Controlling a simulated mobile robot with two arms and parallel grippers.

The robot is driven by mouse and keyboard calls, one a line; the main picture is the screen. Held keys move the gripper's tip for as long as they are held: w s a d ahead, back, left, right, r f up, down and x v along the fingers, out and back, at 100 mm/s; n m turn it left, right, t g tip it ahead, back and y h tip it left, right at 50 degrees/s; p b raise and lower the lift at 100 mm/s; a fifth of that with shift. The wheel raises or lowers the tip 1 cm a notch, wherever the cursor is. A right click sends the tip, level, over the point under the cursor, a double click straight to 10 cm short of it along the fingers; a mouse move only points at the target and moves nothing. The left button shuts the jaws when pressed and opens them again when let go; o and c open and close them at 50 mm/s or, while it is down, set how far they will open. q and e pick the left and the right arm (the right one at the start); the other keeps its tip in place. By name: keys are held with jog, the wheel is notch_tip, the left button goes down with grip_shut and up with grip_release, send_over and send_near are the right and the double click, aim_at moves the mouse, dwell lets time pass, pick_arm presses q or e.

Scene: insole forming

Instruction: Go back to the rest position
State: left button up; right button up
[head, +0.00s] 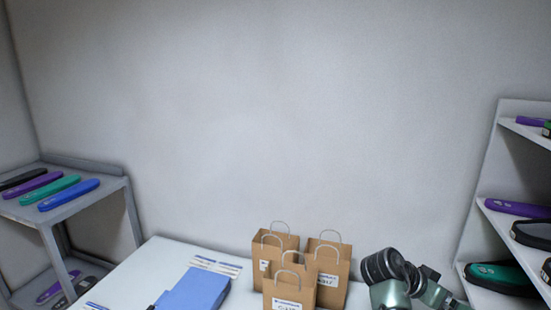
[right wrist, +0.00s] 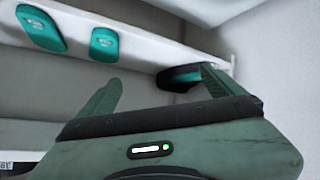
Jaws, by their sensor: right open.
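My right arm (head: 392,280) shows at the lower right of the head view, beside the paper bags and left of the right shelf unit; its gripper is hard to make out there. In the right wrist view my right gripper (right wrist: 163,80) is open, with its two green fingers wide apart. Nothing is clasped between them. A dark and teal piece (right wrist: 178,78) appears beyond the fingers, near the right fingertip; whether it touches the finger cannot be told. My left gripper is not in view.
Several brown paper bags (head: 328,262) stand on the white table (head: 135,285) near a blue object (head: 196,290). The right shelf unit (head: 487,205) and left grey rack (head: 105,185) hold insole-like pieces. Teal pieces (right wrist: 40,28) show on a white surface in the wrist view.

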jog(key=s+a+f+n+t+y, duration=0.1)
jog(key=s+a+f+n+y, duration=0.2)
jog(key=s+f, duration=0.35)
jog(key=s+a+f+n+t+y, duration=0.1)
jog(key=s+a+f+n, duration=0.25)
jog(key=s+f, duration=0.35)
jog(key=s+a+f+n+y, duration=0.3)
jog(key=s+a+n+y, duration=0.5)
jog(key=s+a, duration=0.7)
notch_tip(320, 180, down, 34)
jog(key=s+d+g+b, duration=0.1)
jog(key=s+d+b, duration=0.15)
jog(key=b, duration=0.75)
pick_arm(q)
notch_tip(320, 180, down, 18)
jog(key=b, duration=0.8)
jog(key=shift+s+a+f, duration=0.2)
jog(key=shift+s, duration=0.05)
pick_arm(e)
jog(key=s+d+f, duration=0.1)
jog(key=s+f, duration=0.8)
jog(key=f, duration=0.4)
jog(key=s+d+f+n+g, duration=0.1)
jog(key=s+f, duration=0.8)
jog(key=f, duration=0.4)
jog(key=shift+f+h, duration=0.15)
jog(key=shift+h, duration=0.25)
